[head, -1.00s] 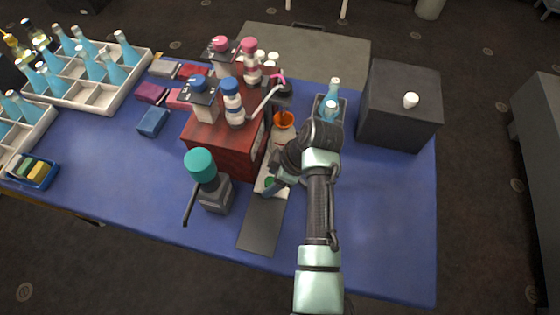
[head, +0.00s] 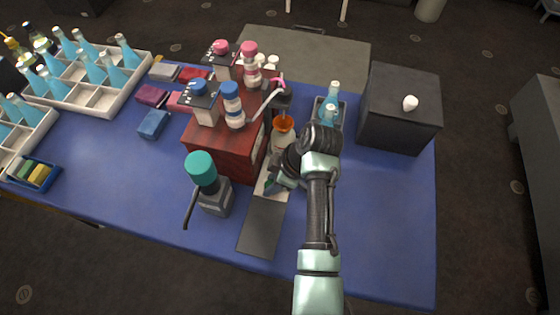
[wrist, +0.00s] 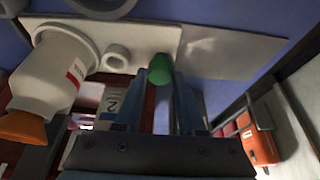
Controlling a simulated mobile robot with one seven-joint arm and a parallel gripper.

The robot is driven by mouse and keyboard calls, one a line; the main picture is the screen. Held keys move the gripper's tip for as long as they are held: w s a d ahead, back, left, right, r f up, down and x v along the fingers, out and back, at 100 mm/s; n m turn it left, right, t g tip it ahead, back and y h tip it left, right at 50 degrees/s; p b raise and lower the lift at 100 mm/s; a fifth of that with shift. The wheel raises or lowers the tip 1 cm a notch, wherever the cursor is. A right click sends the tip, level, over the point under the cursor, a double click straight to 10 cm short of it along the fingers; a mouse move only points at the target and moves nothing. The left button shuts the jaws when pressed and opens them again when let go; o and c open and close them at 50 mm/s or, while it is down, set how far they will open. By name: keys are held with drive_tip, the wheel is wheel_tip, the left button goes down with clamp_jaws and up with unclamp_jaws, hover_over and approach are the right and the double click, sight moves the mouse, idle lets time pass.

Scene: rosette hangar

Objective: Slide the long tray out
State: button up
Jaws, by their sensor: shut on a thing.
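The long white tray (head: 263,189) lies on the blue table along the right side of the red cabinet (head: 223,145). A dark grey strip (head: 263,224) runs on from its near end. A green knob (wrist: 160,68) stands on the tray's end in the wrist view. My gripper (head: 273,186) is low over this end. In the wrist view my gripper (wrist: 162,80) is shut on the knob, with a blue finger on each side. A white bottle with an orange funnel (head: 284,124) stands on the tray. The far end of the tray is hidden.
A grey hand-pump device with a teal top (head: 202,170) stands close left of the strip. The table's front right is clear apart from my arm.

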drive_tip(key=shift+s+a+p, duration=0.45)
drive_tip(key=shift+s+p, duration=0.65)
drive_tip(key=shift+s, duration=0.25)
drive_tip(key=shift+s+a+p, duration=0.4)
drive_tip(key=shift+s+p, duration=0.65)
drive_tip(key=shift+s, duration=0.35)
drive_tip(key=shift+s+a+p, duration=0.45)
drive_tip(key=shift+s+p, duration=0.65)
drive_tip(key=shift+s, duration=0.25)
drive_tip(key=shift+s+a+p, duration=0.3)
drive_tip(key=shift+s+p, duration=0.2)
drive_tip(key=shift+s, duration=0.35)
drive_tip(key=shift+s+a+p, duration=0.25)
drive_tip(key=shift+s+p, duration=0.3)
drive_tip(key=shift+s, duration=0.25)
drive_tip(key=shift+s+a+p, duration=0.3)
drive_tip(key=shift+s+p, duration=0.2)
drive_tip(key=shift+s, duration=0.35)
drive_tip(key=o, duration=1)
drive_tip(key=shift+w, duration=0.1)
drive_tip(key=shift+r, duration=0.1)
wheel_tip(320, 180, up, 7)
drive_tip(key=p, duration=0.6)
drive_tip(key=shift+p, duration=0.4)
